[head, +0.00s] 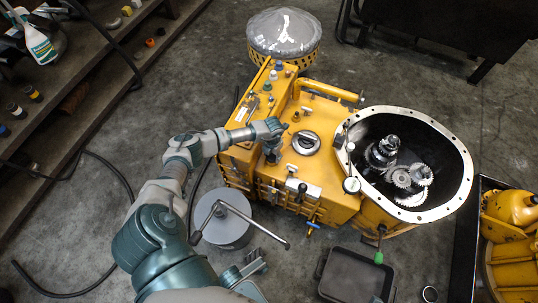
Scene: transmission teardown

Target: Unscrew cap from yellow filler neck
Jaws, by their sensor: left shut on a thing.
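The yellow transmission housing (325,175) stands on the floor in the middle of the head view. My left arm reaches in from the lower left, and my left gripper (272,152) is over the left part of the housing's top. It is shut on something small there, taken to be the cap. The gripper hides the cap and the yellow filler neck, so I cannot tell whether they touch. A teal and grey part of mine (247,272) at the bottom may be my right gripper; its fingers are unclear.
An open bell housing (455,150) with loose gears is at the right. A grey cylinder (228,230) with a bent bar across it stands in front of the housing. A dark tray (345,275) lies at the bottom. Shelves (75,110) stand at the left.

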